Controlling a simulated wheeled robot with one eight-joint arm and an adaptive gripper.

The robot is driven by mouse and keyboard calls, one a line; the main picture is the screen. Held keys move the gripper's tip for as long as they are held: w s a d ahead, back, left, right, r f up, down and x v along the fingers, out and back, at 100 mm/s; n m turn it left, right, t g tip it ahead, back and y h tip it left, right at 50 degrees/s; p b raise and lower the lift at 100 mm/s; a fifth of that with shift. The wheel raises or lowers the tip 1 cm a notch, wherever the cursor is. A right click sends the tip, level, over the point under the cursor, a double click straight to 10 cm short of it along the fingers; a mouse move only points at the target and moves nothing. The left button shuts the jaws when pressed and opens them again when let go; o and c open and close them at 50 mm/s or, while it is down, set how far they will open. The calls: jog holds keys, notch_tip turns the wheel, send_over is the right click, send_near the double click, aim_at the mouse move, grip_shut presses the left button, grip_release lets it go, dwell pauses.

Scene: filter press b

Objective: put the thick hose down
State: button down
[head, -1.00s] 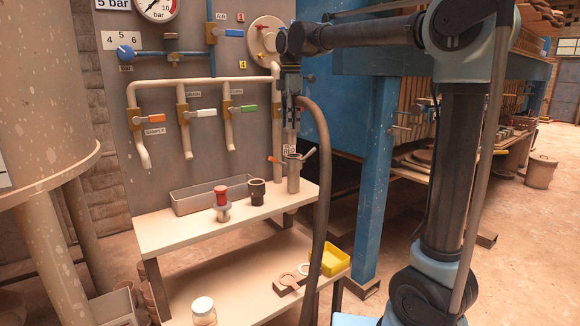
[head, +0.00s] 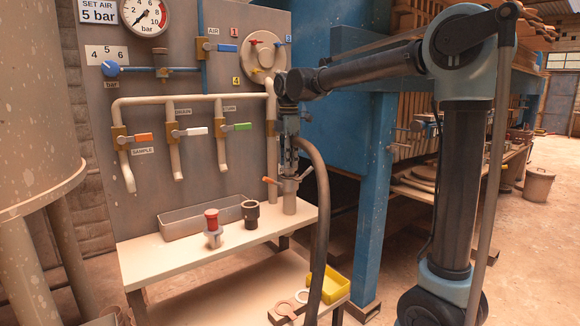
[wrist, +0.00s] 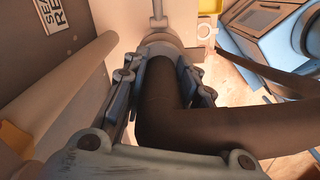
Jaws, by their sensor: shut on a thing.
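My gripper (head: 289,168) is shut on the thick dark hose (head: 322,200). The hose bends out of the grip to the right and hangs down past the bench's right end. In the wrist view the hose (wrist: 160,95) runs between the two fingers, with its bend close to the camera. Its end points at a pale round fitting (wrist: 160,42). In the head view a grey upright coupling (head: 289,203) with side levers stands at the bench's back right, directly below my gripper. I cannot tell if the hose end touches it.
The cream bench (head: 190,248) holds a grey tray (head: 205,218), a red-topped fitting (head: 212,232) and a dark coupling (head: 250,214). A yellow bin (head: 328,284) sits lower right. A valve panel (head: 100,150) stands behind, and a blue press post (head: 375,200) to the right.

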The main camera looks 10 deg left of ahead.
jog(key=shift+f, duration=0.95)
jog(key=c, duration=1.3)
grip_release()
jog(key=shift+f, duration=0.1)
notch_tip(320, 180, up, 12)
jog(key=shift+r, duration=0.1)
